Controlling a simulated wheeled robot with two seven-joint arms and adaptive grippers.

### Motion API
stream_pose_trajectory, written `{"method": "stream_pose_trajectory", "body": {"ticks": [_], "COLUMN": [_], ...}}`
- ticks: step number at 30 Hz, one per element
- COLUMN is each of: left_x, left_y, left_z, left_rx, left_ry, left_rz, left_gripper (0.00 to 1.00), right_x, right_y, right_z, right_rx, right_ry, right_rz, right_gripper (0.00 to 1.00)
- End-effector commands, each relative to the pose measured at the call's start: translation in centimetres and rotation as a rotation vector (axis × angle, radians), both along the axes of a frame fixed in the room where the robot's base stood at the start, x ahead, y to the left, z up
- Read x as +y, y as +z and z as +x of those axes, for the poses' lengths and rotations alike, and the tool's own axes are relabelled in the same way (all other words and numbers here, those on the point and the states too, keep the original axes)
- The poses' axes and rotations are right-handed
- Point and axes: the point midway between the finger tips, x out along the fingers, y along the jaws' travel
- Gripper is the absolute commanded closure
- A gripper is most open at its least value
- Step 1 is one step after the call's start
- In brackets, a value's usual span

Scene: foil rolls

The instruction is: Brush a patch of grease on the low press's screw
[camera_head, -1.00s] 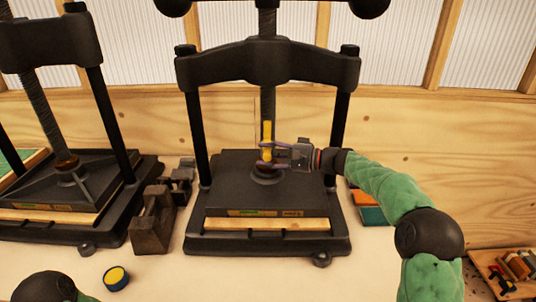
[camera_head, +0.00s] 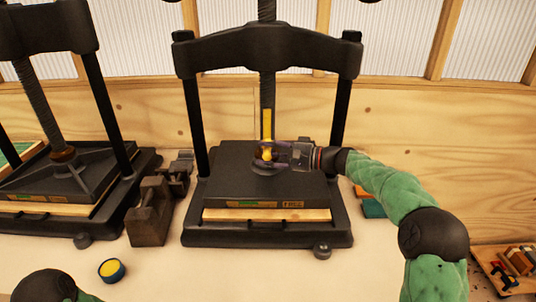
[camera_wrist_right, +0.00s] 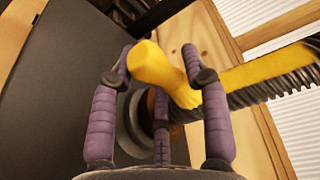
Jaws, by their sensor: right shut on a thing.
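The middle press (camera_head: 265,240) has a dark threaded screw (camera_head: 267,90) rising from its plate. My right gripper (camera_head: 268,153) reaches in from the right at the foot of the screw and is shut on this yellow piece. In the right wrist view its purple fingers (camera_wrist_right: 160,90) are around the lower end. My left gripper is out of view.
A second press (camera_head: 60,180) stands at left. Dark iron blocks (camera_head: 150,210) sit between the presses. A round tin with yellow contents (camera_head: 112,270) is on the bench at front left. A tray of small items (camera_head: 510,268) is at right.

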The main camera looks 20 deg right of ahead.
Motion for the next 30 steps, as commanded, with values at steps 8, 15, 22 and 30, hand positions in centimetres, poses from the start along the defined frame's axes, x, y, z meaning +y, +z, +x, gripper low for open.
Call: {"method": "stream_pose_trajectory", "body": {"ticks": [8,15,22,30], "left_x": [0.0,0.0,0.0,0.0], "left_y": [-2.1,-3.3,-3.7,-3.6], "left_z": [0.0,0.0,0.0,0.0], "left_rx": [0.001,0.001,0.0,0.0], "left_ry": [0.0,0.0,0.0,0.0], "left_rz": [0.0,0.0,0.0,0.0], "left_gripper": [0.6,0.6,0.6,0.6], "right_x": [0.7,1.2,1.5,1.5], "right_y": [-0.3,-0.2,-0.1,-0.1], "right_z": [-2.4,-4.3,-5.1,-5.2], "right_rx": [-0.001,-0.001,0.0,0.0], "right_ry": [0.0,0.0,0.001,0.0], "right_rz": [-0.001,-0.001,0.0,0.0], "right_gripper": [0.91,0.91,0.91,0.91]}}
